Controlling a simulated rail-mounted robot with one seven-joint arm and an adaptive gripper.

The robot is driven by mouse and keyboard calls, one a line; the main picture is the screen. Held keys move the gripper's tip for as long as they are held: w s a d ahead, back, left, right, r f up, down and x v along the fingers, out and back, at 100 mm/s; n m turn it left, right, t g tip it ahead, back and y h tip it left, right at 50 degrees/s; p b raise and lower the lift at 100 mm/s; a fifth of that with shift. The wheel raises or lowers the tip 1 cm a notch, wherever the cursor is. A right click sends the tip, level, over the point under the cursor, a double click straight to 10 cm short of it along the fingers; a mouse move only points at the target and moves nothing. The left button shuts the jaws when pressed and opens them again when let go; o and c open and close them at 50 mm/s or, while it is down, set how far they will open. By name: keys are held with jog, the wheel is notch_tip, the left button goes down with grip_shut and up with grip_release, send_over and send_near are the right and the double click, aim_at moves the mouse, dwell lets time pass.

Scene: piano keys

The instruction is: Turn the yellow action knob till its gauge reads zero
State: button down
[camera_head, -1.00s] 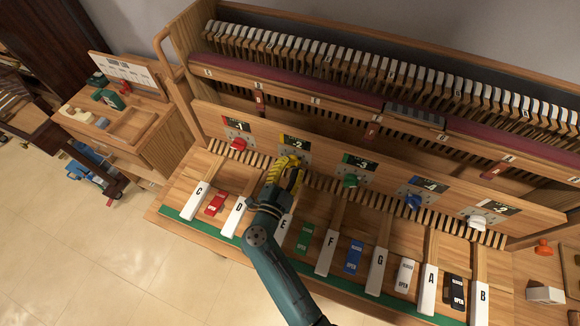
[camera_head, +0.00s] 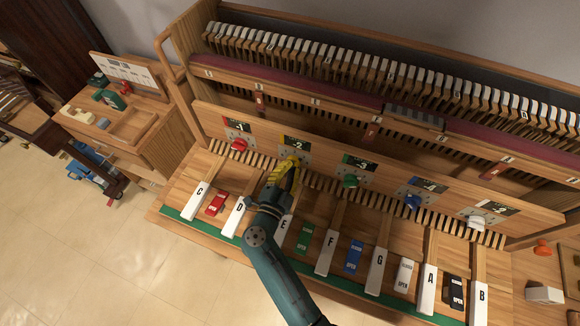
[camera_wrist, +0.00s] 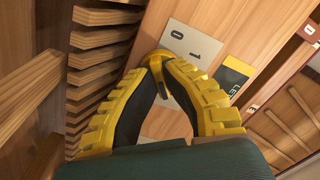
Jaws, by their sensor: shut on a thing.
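The yellow knob (camera_wrist: 157,57) is mostly hidden between and behind my fingertips in the wrist view. In the head view it sits on the slanted wooden panel below the black "-2" label (camera_head: 298,144) with the yellow edge, behind my gripper (camera_head: 290,167). My gripper (camera_wrist: 160,72) has yellow ribbed fingers, and their tips are closed on the knob. A pale plate (camera_wrist: 190,41) beside the knob shows the marks 0 and 1. I cannot tell which mark the knob points to. A dark label with a yellow edge (camera_wrist: 232,78) lies beyond the plate.
A red knob (camera_head: 239,145) is to the left; green (camera_head: 350,181), blue (camera_head: 412,202) and white (camera_head: 477,222) knobs are to the right. Lettered white keys and coloured switches lie below the panel. Wooden slats (camera_wrist: 95,65) run close beside my fingers.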

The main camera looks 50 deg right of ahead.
jog(key=shift+m, duration=3.9)
jog(key=c, duration=1.1)
grip_release()
jog(key=shift+c, duration=0.2)
jog(key=v, duration=1.2)
